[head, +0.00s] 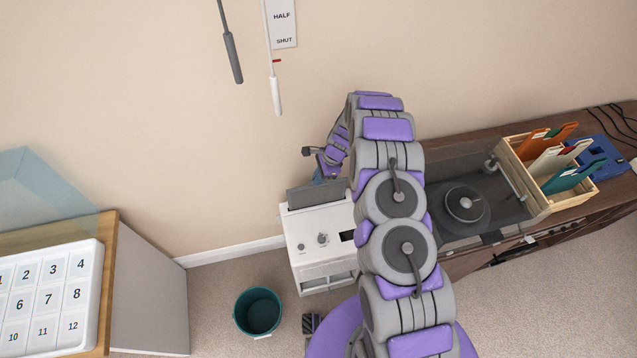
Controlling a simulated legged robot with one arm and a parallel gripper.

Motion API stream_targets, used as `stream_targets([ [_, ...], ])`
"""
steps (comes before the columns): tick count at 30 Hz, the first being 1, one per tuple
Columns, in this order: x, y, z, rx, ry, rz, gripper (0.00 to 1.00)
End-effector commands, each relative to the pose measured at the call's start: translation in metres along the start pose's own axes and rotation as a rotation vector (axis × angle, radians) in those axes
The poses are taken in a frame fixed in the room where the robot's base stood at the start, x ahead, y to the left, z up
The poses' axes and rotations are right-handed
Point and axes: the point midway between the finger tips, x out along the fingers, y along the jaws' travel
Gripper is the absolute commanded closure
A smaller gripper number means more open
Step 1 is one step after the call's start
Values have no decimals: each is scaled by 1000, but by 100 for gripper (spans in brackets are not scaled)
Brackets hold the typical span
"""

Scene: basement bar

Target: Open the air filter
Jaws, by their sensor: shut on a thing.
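The air filter appears to be the white box-shaped unit (322,238) on the floor against the wall. It has two knobs, a small dark display and a vented lower front. A dark grey panel (314,196) stands up at the back of its top. My gripper (322,174) is at the upper edge of this panel, reaching down from above and behind. It is shut on the panel, though the fingertips are small and partly hidden. My arm covers the right side of the unit.
A teal bucket (258,312) stands on the carpet in front. A wooden sideboard (468,262) at right bears a turntable (465,204) and a record crate (528,190). A cabinet (150,290) stands at left. Two rods (232,58) hang by the wall.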

Motion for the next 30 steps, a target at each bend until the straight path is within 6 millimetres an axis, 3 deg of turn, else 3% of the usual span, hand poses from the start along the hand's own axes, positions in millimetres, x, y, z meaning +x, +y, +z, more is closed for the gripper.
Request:
stream_targets([
  [1, -14, -3, 4, -1, 2, -9, 100],
  [6, -29, -3, 11, 1, 2, -9, 100],
  [20, -33, -3, 12, 1, 2, -8, 100],
  [21, -33, -3, 12, 1, 2, -8, 88],
  [28, -33, -1, 13, 1, 1, -4, 66],
  [30, -33, -1, 13, 1, 1, -3, 66],
])
